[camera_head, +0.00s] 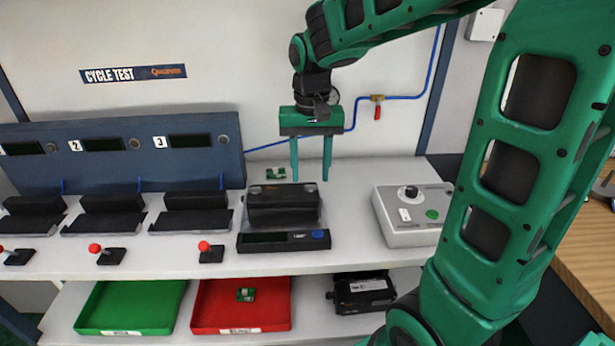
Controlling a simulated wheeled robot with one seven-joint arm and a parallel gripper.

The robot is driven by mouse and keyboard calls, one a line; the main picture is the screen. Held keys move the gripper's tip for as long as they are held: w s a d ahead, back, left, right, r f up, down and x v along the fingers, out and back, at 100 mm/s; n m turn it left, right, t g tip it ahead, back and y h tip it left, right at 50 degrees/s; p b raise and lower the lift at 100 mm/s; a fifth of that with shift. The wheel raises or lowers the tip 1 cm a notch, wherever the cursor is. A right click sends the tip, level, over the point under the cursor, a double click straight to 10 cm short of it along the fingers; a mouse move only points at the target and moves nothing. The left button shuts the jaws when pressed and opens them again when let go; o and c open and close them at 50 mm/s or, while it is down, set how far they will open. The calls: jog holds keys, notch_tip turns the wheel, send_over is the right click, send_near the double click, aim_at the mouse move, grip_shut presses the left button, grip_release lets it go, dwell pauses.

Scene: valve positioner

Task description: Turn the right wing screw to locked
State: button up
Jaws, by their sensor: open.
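A black device (283,213) stands on the white bench in the middle of the picture, with a dark display and a blue button on its front. Small raised details show at its top left and right corners; they are too small to tell for sure as wing screws, and their turned position cannot be read. My gripper (311,178) is green, points down and is open and empty.
A grey box (412,214) with a black knob stands to the right. A small green board (276,174) lies behind the device. Several test cradles with red-knobbed levers stand left. Below are a green tray (130,306), a red tray (240,306) and a black unit (362,292).

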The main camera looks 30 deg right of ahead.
aim_at(310, 190)
notch_tip(310, 190, up, 8)
jog(key=shift+r, duration=0.15)
dwell(0.6)
jog(key=s+d+f, duration=0.3)
jog(key=s+d, duration=0.1)
jog(key=s, duration=0.3)
jog(key=s+d+f+m, duration=0.1)
jog(key=s+d+f, duration=0.2)
jog(key=s, duration=0.5)
jog(key=s+d+f, duration=0.4)
jog(key=s+f, duration=0.1)
jog(key=s, duration=0.3)
jog(key=shift+d+m, duration=0.3)
jog(key=shift+f, duration=0.1)
jog(key=shift+w+f, duration=0.25)
jog(key=shift+w, duration=0.3)
